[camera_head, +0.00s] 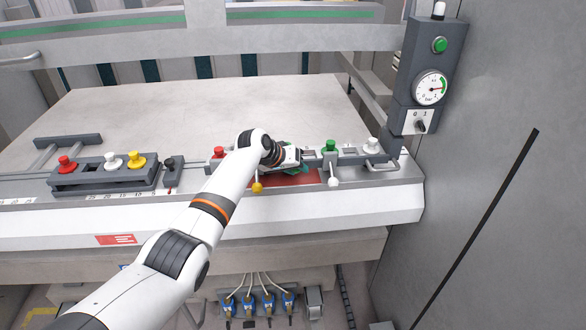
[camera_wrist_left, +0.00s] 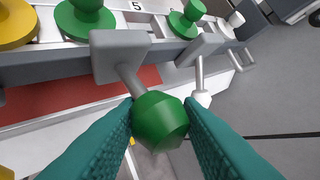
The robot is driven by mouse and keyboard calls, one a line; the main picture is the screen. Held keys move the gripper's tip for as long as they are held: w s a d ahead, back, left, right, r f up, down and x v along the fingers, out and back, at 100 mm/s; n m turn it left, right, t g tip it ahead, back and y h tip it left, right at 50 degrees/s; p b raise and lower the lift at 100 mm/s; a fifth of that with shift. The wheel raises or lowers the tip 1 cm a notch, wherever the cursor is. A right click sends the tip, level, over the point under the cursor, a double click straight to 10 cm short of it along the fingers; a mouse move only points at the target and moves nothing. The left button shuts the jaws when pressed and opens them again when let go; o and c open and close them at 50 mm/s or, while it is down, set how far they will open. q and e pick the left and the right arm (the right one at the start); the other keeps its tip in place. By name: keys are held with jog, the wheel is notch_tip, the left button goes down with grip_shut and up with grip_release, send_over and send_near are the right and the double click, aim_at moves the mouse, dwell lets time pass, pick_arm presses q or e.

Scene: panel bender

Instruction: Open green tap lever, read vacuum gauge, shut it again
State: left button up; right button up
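The green tap lever (camera_wrist_left: 160,122) has a faceted green knob on a short grey stem, coming from a grey block on the rail. In the left wrist view its knob sits between the two teal fingers of my left gripper (camera_wrist_left: 160,115), which touch it on both sides. In the head view my left gripper (camera_head: 301,168) is at the table's front rail, and my wrist hides most of the green lever. The vacuum gauge (camera_head: 431,88) is a round white dial with a green arc and a red needle, on a dark grey post at the right. My right gripper is out of view.
A yellow-knobbed lever (camera_head: 257,187) and a white-knobbed lever (camera_head: 333,182) flank the green one. Red (camera_head: 219,153), green (camera_head: 330,147) and white (camera_head: 373,145) knobs stand along the rail. A grey panel (camera_head: 500,180) closes the right side.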

pick_arm(q)
jog(key=o, duration=0.3)
jog(key=shift+w+r, duration=0.1)
jog(key=shift+r, duration=0.35)
jog(key=shift+o, duration=0.3)
jog(key=shift+s, duration=0.2)
jog(key=shift+f, duration=0.1)
jog(key=shift+a+f, duration=0.1)
jog(key=shift+s, duration=0.1)
jog(key=b+v, duration=0.2)
jog(key=v, duration=1)
jog(key=shift+r, duration=0.25)
